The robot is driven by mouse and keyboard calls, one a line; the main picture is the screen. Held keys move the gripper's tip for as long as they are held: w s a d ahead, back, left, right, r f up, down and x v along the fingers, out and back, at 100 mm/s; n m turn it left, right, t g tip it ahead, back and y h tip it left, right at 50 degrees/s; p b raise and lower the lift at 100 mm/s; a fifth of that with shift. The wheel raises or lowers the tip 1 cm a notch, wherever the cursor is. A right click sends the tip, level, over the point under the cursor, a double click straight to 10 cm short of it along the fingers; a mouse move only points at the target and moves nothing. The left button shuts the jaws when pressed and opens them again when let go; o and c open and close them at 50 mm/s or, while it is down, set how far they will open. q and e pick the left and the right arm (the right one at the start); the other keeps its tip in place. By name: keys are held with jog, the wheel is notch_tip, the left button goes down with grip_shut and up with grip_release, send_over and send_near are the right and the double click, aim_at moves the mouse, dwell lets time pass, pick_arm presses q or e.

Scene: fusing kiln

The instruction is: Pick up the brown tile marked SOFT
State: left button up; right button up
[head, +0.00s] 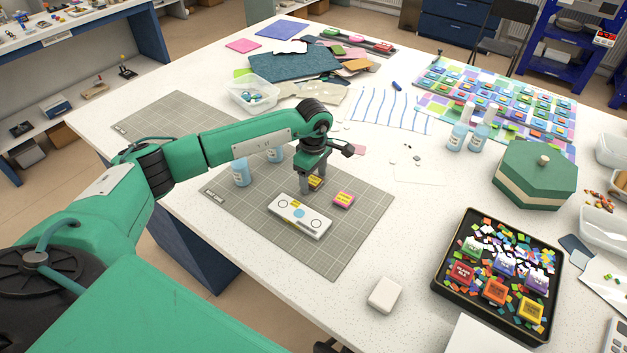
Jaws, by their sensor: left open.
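A small brown tile with a yellowish top (316,183) lies on the grey cutting mat (350,240); its lettering is too small to read. My left gripper (313,182) points down right over this tile, open, with its fingers low beside it. The fingers partly hide the tile, and I cannot tell whether they touch it. A pink tile with a yellow top (344,200) lies just to the right on the same mat. My right gripper is not in view.
A white panel with round marks (299,216) lies in front of the gripper. Light blue jars (240,172) stand to its left. The mat's front part is clear.

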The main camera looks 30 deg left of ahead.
pick_arm(q)
jog(key=shift+c, duration=0.4)
jog(key=c, duration=1)
jog(key=shift+r, duration=0.15)
